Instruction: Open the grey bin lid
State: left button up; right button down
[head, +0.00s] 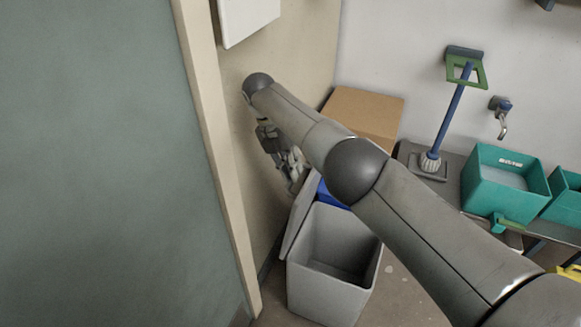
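The grey bin (327,297) stands on the floor at lower centre, and its open top shows a bare inside. Its grey lid (297,219) stands steeply up along the bin's left side, seen nearly edge-on, so the bin is open. My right gripper (294,177) hangs just above the upper end of the lid, by the beige wall. I cannot tell whether it touches the lid, nor whether its small, dark fingers are open or shut. My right arm crosses the view and hides part of the bin's back right. My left gripper is not in view.
A blue object (328,196) and a cardboard box (366,113) are behind the bin. Teal buckets (505,184) and a blue-handled tool (451,115) stand at right. A green-grey panel (95,165) with a cream edge fills the left. Some floor is bare right of the bin.

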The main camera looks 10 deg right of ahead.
jog(key=c, duration=1.8)
grip_release()
jog(key=shift+s+d+f, duration=0.1)
jog(key=shift+s+f, duration=0.1)
jog(key=shift+f, duration=0.35)
jog(key=shift+s+f, duration=0.2)
jog(key=shift+f, duration=0.3)
jog(key=shift+c, duration=0.2)
jog(key=o, duration=0.3)
jog(key=shift+w+d+f+g, duration=0.1)
jog(key=shift+w+f+g, duration=0.2)
jog(key=shift+w, duration=0.15)
jog(key=shift+o, duration=0.2)
jog(key=shift+s+r, duration=0.15)
jog(key=shift+r, duration=0.2)
notch_tip(320, 180, up, 10)
